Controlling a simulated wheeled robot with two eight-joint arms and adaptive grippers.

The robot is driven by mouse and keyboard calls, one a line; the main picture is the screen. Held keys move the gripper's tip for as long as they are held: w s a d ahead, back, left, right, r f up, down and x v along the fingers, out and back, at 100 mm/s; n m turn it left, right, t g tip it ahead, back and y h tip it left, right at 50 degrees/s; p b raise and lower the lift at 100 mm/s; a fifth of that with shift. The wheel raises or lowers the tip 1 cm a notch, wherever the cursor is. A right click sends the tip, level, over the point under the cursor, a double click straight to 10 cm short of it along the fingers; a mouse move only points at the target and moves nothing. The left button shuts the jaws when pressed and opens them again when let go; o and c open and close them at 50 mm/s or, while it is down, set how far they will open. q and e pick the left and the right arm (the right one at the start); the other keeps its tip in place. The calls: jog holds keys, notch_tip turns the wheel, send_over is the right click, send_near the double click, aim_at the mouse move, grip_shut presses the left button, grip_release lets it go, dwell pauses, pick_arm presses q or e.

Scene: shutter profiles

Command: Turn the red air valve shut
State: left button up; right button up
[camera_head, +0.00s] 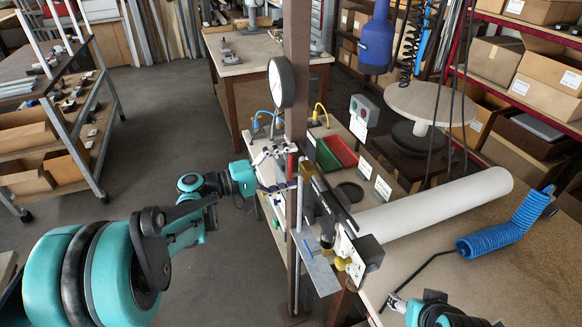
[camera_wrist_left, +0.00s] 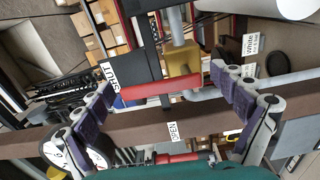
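The red valve lever (camera_wrist_left: 160,88) lies across the middle of the left wrist view, in front of a brass valve body (camera_wrist_left: 182,62). A white SHUT label (camera_wrist_left: 108,74) is near its left end and an OPEN label (camera_wrist_left: 172,130) is below it on the brown post. My left gripper (camera_wrist_left: 168,84) is open, with its purple-padded fingers on either side of the lever; contact cannot be told. In the head view the left gripper (camera_head: 282,171) reaches the post, with a bit of red (camera_head: 291,162) between its fingertips. My right gripper (camera_head: 396,302) is at the lower right, its fingers unclear.
The brown post (camera_head: 297,110) carries a round gauge (camera_head: 281,82). A shelf cart (camera_head: 50,120) stands left; open floor lies between.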

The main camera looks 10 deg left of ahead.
pick_arm(q)
jog(key=shift+a, duration=0.1)
jog(key=v, duration=1.2)
jog(key=s+d+f+g+y+b, duration=0.3)
jog(key=s+d+f+y, duration=0.25)
jog(key=d+f, duration=0.45)
jog(key=s+a+f+m+y+b, duration=0.3)
jog(key=s+f+m+y, duration=0.3)
jog(key=s+f+y, duration=0.3)
jog(key=shift+s+f+m+b, duration=0.3)
jog(key=shift+s+f+b, duration=0.25)
jog(key=shift+f, duration=0.35)
